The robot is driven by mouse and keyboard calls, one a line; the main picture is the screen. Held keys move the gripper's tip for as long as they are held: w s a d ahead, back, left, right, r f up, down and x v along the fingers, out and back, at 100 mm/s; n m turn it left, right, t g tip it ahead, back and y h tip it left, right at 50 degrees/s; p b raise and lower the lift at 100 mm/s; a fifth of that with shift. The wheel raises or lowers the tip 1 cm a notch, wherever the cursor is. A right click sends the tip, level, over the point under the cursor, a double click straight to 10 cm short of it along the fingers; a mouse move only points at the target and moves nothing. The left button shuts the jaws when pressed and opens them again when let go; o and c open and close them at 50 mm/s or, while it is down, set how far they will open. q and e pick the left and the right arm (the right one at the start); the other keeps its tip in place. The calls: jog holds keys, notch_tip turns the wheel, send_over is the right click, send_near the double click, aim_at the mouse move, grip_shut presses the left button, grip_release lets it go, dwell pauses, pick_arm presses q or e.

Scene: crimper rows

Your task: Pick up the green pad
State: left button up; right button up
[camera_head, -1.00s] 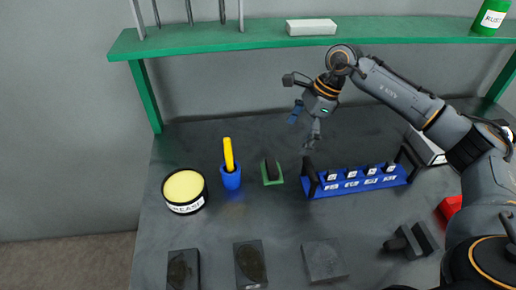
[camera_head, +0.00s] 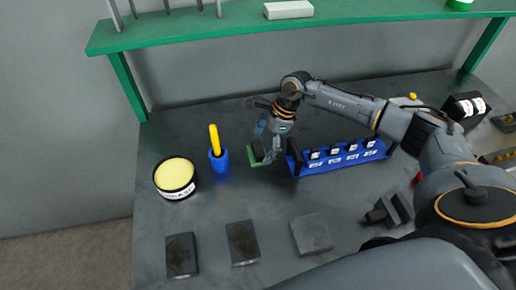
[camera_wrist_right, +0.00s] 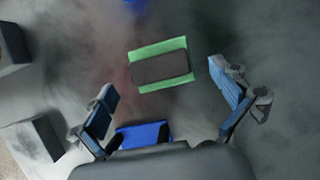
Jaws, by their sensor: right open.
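The green pad (camera_head: 254,162) lies on the dark workbench, with a dark block on its top. It is between the blue cup and the blue rack, partly hidden by my right gripper (camera_head: 265,146) in the head view. In the right wrist view the green pad (camera_wrist_right: 141,56) lies ahead of the fingertips, roughly centred between them. My right gripper (camera_wrist_right: 170,97) is open and empty, its two blue-padded fingers spread wide. It is above the pad, and a gap shows between fingers and pad. My left gripper is not in view.
A blue rack (camera_head: 335,164) with labelled slots stands just right of the pad. A blue cup (camera_head: 219,163) with a yellow-handled tool and a grease tin (camera_head: 176,194) stand left. Several dark blocks (camera_head: 243,243) lie in front. A green shelf (camera_head: 200,32) runs above.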

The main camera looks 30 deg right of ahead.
jog(key=shift+x, duration=0.95)
jog(key=shift+r, duration=0.1)
jog(key=shift+c, duration=0.4)
jog(key=c, duration=1.3)
jog(key=shift+c, duration=0.2)
